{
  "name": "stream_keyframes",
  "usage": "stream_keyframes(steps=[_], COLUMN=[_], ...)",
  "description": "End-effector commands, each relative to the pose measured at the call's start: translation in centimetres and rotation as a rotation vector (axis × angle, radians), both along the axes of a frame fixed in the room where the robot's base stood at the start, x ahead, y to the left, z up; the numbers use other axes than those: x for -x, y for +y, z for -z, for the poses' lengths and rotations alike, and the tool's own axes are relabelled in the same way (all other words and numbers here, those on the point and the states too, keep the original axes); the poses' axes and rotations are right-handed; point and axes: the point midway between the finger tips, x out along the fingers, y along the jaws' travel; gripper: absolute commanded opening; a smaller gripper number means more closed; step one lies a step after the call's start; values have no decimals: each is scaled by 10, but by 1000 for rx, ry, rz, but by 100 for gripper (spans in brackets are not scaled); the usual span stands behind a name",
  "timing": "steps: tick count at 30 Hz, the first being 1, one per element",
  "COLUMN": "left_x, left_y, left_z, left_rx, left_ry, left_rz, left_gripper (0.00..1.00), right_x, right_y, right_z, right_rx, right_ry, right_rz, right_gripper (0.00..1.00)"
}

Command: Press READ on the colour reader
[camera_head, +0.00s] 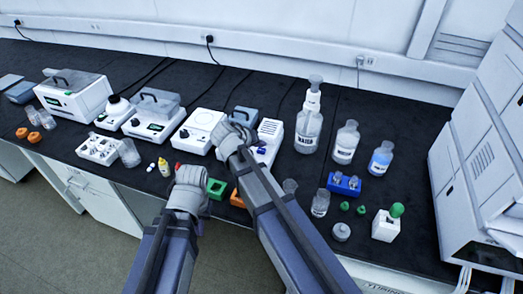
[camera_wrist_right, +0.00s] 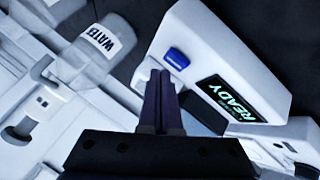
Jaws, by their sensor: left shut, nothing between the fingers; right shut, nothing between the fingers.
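The colour reader (camera_wrist_right: 248,60) is a white box in the right wrist view. Its dark display (camera_wrist_right: 229,97) shows READY in green letters. A blue button (camera_wrist_right: 176,58) sits on the same face near one end. My right gripper (camera_wrist_right: 158,76) is shut and empty, its fingertips close beside the blue button; I cannot tell whether they touch the reader. In the head view my right gripper (camera_head: 224,129) and arm hide part of the white vented device (camera_head: 270,128). My left gripper (camera_head: 181,167) is shut and empty, over the front part of the bench.
A WATER bottle (camera_head: 307,130) stands right of the right gripper. A white knobbed device (camera_head: 197,132) stands to its left. Green (camera_head: 216,188) and orange (camera_head: 237,197) blocks lie between the arms. A blue rack (camera_head: 344,184) stands at right. Bare black bench shows at the back.

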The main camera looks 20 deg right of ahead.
Motion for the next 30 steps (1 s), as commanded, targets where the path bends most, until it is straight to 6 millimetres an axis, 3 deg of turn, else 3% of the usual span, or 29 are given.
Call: stream_keyframes(steps=[30], left_x=[0], left_y=[0], left_z=[8], left_rx=[0], left_ry=[0], left_rz=[0], left_gripper=[0], right_x=[0], right_y=[0], right_z=[8], right_rx=[0], right_ry=[0], right_rz=[0], right_gripper=[0])
